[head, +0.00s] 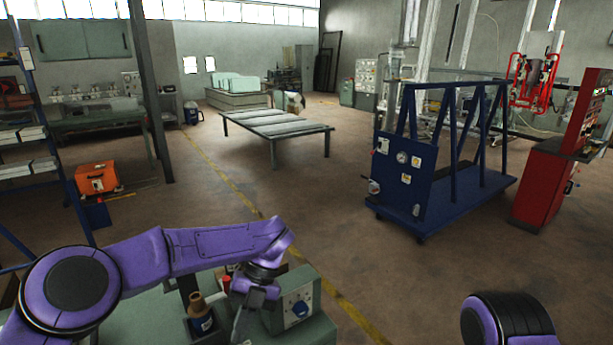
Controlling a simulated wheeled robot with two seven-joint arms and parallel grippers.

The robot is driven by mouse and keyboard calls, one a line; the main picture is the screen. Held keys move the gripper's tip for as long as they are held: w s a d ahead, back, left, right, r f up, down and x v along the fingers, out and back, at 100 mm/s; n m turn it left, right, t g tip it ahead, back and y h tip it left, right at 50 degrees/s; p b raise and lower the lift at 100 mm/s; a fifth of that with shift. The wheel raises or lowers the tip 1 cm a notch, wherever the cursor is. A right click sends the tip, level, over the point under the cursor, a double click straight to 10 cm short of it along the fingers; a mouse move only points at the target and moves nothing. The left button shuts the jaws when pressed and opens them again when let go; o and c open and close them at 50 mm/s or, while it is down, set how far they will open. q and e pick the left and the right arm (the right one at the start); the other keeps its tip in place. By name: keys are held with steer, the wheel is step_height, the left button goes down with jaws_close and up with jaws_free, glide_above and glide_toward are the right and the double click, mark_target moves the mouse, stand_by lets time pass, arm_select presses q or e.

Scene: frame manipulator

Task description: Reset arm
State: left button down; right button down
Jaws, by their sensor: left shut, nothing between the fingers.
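My left arm (200,250) is purple and black and reaches in from the lower left, bent at the elbow. My left gripper (240,322) hangs down from its end over the green bench in front of me. It is shut and empty, beside a brown-necked bottle and a grey box. Of my right arm (508,320) only a rounded purple and black part shows at the bottom right edge. My right gripper is out of view.
A bottle (199,318) and a grey box with a blue dial (298,294) stand on the green bench (318,331). Beyond are a blue wheeled frame (440,190), a red cabinet (540,190), a low table (275,125) and an orange case (97,177). Open floor lies between.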

arm_select(q)
steer(key=w+a+f+m+t+y, duration=0.5)
steer(key=a+f+m+t+y, duration=0.1)
steer(key=a+f+m+t, duration=0.15)
steer(key=s+a+f+m+t+h, duration=0.1)
steer(key=s+f+m+t, duration=0.15)
steer(key=f+m, duration=0.3)
steer(key=s+a+f+m+t+h, duration=0.1)
steer(key=f+m+t, duration=0.3)
steer(key=f+m, duration=0.15)
steer(key=s+a+f+m+g+h, duration=0.1)
steer(key=s+a+f+m, duration=0.1)
steer(key=s, duration=0.7)
steer(key=s+a+f+m+g+h+b, duration=0.1)
steer(key=s+f+m, duration=0.4)
steer(key=s, duration=0.5)
steer(key=s+a+f+m+g+h+b, duration=0.1)
steer(key=s+a+f+m, duration=0.3)
steer(key=s, duration=0.6)
steer(key=shift+s+a+f+m+g+h, duration=0.2)
steer(key=shift+s+a+m+g+h, duration=0.1)
steer(key=shift+m+g+h, duration=0.7)
arm_select(e)
steer(key=shift+w+f, duration=0.2)
steer(key=shift+f, duration=1.05)
